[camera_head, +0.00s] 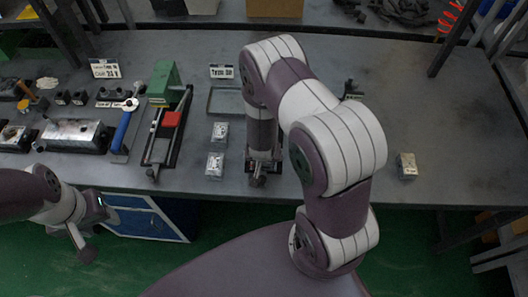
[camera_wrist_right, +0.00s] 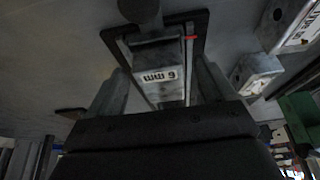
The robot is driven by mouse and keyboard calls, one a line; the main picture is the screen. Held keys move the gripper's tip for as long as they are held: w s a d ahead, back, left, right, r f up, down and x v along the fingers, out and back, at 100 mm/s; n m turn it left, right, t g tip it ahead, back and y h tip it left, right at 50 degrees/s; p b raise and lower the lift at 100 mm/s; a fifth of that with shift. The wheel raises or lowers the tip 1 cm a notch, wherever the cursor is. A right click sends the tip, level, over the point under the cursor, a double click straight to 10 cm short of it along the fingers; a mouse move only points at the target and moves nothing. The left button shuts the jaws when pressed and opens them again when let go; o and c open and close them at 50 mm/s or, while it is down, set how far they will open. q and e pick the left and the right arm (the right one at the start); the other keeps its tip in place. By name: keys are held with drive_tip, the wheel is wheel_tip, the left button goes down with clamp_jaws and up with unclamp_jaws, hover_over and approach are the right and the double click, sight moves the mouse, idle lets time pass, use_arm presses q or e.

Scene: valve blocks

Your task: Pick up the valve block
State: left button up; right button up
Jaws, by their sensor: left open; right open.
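Small silver valve blocks with pale labels stand on the grey workbench: one (camera_head: 219,132) and one nearer (camera_head: 214,164) left of my right arm, and one (camera_head: 406,165) far right. My right gripper (camera_wrist_right: 158,78) points down at the bench, its fingers apart. Between them shows a grey block-like piece (camera_wrist_right: 160,73) with a white label; whether the fingers touch it is unclear. My right arm mostly hides this spot in the head view. Two blocks also show in the right wrist view (camera_wrist_right: 257,73) (camera_wrist_right: 298,25). My left gripper (camera_head: 90,228) is open and empty, off the bench's front edge.
A dark base with a round knob (camera_wrist_right: 140,8) lies by the labelled piece. A green and red vise (camera_head: 166,100), blue-handled tool (camera_head: 122,130) and metal box (camera_head: 75,134) stand left. An empty tray (camera_head: 226,101) lies behind the blocks. The bench's right side is mostly clear.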

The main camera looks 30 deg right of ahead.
drive_tip(key=shift+s, duration=0.1)
drive_tip(key=c, duration=1.4)
drive_tip(key=shift+c, duration=0.2)
drive_tip(key=shift+r, duration=0.15)
